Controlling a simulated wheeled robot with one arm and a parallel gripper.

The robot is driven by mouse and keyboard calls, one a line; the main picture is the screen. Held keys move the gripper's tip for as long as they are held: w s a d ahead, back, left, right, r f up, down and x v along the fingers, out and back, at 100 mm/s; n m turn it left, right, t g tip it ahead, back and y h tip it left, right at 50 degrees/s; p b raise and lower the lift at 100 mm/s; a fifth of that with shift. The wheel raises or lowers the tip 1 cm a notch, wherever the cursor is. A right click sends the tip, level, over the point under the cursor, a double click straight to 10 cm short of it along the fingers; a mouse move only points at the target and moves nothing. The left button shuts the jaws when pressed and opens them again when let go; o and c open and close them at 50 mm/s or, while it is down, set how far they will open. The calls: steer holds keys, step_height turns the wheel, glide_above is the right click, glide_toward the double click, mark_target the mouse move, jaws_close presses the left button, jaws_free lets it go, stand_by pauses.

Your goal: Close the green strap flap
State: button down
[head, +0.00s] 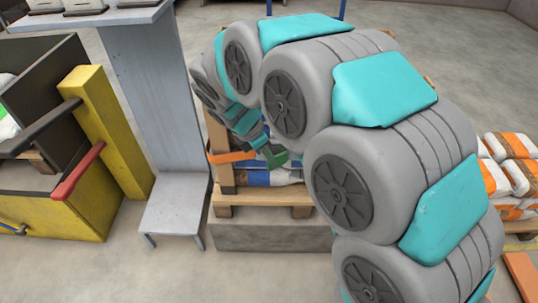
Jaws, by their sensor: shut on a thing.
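The green strap flap (278,159) shows as a small green patch at the front of the loaded pallet, in the middle of the head view. My gripper (264,146) is small and partly hidden at the end of my arm, right at the flap. It is shut on the flap, though its fingertips are hard to make out. An orange strap or bar (232,156) lies just left of the gripper, by a wooden upright. My arm hides most of the load and whatever lies behind the flap.
Bags (272,178) lie on the wooden pallet (262,197), which rests on a grey block (270,236). A grey stand (160,100) and a yellow-and-black machine (75,208) with a red handle (78,172) stand left. Orange-white bags (516,172) stack right. Front floor is clear.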

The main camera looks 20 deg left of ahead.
steer(key=shift+w+a+m+g+p, duration=0.2)
steer(key=shift+w+m+p, duration=0.1)
steer(key=shift+m, duration=0.25)
steer(key=shift+w+a+m+g+p, duration=0.15)
steer(key=shift+a+m+p, duration=0.1)
steer(key=shift+m, duration=0.3)
steer(key=c, duration=0.8)
jaws_free()
steer(key=shift+c, duration=0.2)
